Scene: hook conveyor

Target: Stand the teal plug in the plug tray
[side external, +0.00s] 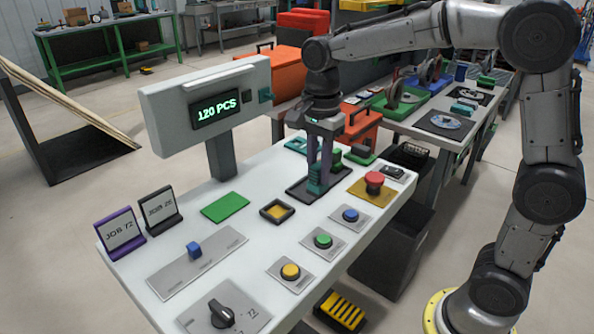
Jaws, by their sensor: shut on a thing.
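The teal plug (315,181) is upright between the fingers of my gripper (318,176). My gripper is shut on it and points straight down. The plug is over a dark flat tray (299,192), which I take to be the plug tray, on the white bench top. The fingers hide part of the plug. I cannot tell whether its lower end touches the tray. A dark green block-like piece (336,158) is just right of the fingers, partly hidden. A flat teal piece (297,145) lies behind them.
A red mushroom button (374,181) on a yellow plate is close on the right. The display box (205,105) stands at the back left. Blue, green and yellow buttons line the front.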

